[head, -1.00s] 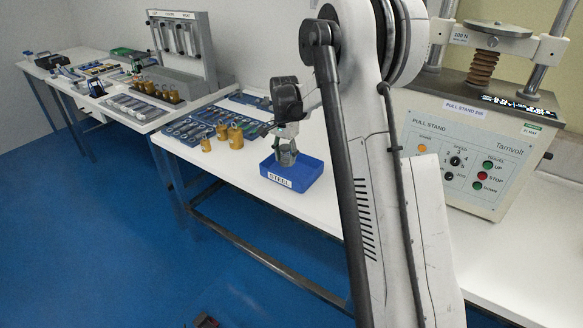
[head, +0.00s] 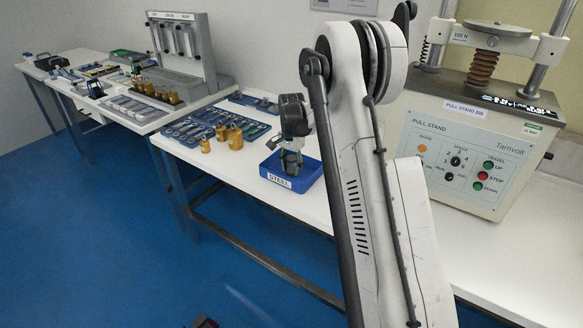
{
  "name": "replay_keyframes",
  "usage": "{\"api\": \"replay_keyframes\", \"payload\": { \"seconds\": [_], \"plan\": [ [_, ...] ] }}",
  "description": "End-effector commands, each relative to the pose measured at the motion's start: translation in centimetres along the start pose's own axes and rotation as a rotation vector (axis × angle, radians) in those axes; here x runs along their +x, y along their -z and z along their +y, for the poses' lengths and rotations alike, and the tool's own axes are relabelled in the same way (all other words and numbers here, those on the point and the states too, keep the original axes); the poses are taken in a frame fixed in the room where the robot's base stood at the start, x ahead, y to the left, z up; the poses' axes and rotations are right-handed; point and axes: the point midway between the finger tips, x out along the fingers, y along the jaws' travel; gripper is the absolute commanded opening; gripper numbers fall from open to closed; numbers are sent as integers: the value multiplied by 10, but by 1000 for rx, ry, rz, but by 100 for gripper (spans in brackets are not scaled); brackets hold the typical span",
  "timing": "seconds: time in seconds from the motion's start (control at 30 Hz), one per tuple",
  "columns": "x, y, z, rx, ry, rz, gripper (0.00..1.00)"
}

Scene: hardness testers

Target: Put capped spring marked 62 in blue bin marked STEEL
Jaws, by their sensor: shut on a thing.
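The blue bin marked STEEL (head: 279,178) sits on the white bench near its front edge, left of my arm. My gripper (head: 291,163) points down over the bin, with its fingertips low at or inside the rim. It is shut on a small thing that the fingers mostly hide. I take this to be the capped spring, but its shape and the mark 62 cannot be read at this size.
Brass weights (head: 235,138) stand left of the bin, near blue trays of small parts (head: 188,131). The pull stand (head: 480,140) fills the right side. A grey rack (head: 183,50) stands farther left. Bare bench lies in front of the pull stand.

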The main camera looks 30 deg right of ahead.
Motion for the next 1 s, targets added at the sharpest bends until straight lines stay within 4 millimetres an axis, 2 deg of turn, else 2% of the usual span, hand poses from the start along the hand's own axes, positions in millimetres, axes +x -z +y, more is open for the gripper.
{"api": "replay_keyframes", "payload": {
  "seconds": [0.1,0.13,0.27,0.53,0.67,0.77,1.0],
  "plan": [
    [4,0,0,0,0,0,0],
    [4,0,0,0,0,0,34],
    [3,0,0,0,0,0,51],
    [2,0,0,0,0,0,51],
    [-5,0,0,0,0,0,51],
    [-20,0,0,0,0,0,51],
    [-69,0,0,0,0,0,51]
  ]
}}
